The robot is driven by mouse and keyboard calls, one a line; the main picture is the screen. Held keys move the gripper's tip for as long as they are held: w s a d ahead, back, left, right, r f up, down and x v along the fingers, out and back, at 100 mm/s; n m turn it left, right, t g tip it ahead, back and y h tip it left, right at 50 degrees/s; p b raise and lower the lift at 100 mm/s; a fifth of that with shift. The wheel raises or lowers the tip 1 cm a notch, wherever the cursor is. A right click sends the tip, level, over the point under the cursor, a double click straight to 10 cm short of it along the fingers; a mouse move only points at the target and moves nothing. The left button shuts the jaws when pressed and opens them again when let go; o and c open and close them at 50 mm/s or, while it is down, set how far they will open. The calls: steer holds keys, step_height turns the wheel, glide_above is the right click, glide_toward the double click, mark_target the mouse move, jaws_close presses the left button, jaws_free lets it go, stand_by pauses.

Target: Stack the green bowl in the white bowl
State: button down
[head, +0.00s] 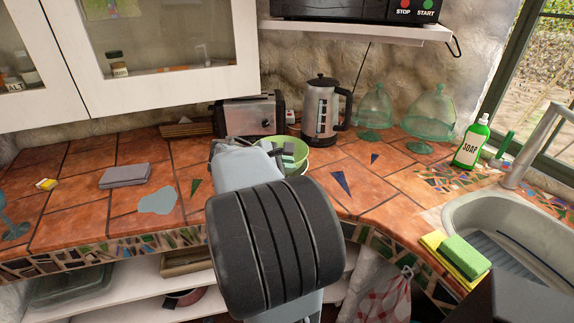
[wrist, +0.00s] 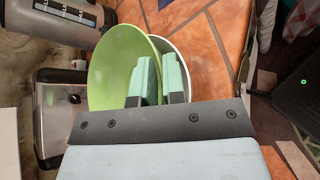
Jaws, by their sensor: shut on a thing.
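The green bowl (wrist: 112,62) is large in the wrist view, tilted toward the camera. It also shows in the head view (head: 301,152), behind my forearm and in front of the kettle. My gripper (wrist: 161,60) is shut on the green bowl's wall, with one pale green finger pad inside and one outside. The white bowl (wrist: 181,47) shows as a rim just behind and right of the green bowl in the wrist view. The green bowl overlaps it there; whether they touch is hidden. In the head view I cannot make out the white bowl clearly.
A toaster (head: 250,115) and a kettle (head: 321,112) stand close behind the bowls. Two green glass domes (head: 432,112), a soap bottle (head: 470,146) and the sink (head: 515,225) are to the right. The tiled counter at left is mostly clear around a grey cloth (head: 124,176).

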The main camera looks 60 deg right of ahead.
steer(key=shift+f+b, duration=0.35)
steer(key=shift+f, duration=0.2)
steer(key=c, duration=1.2)
jaws_free()
steer(key=shift+r+p, duration=0.4)
steer(key=shift+r, duration=0.15)
steer(key=v, duration=1.2)
steer(key=a+f+m+t+y, duration=0.3)
steer(key=a+f+y, duration=0.3)
steer(key=a, duration=0.6)
steer(key=a+f+m+t+y, duration=0.3)
steer(key=a+f+t+y, duration=0.2)
steer(key=a+f, duration=0.3)
steer(key=a+p, duration=0.1)
steer(key=a, duration=0.2)
steer(key=shift+a+f+m+y, duration=0.3)
steer(key=shift+a+f+y, duration=0.05)
steer(key=shift+a+y, duration=0.05)
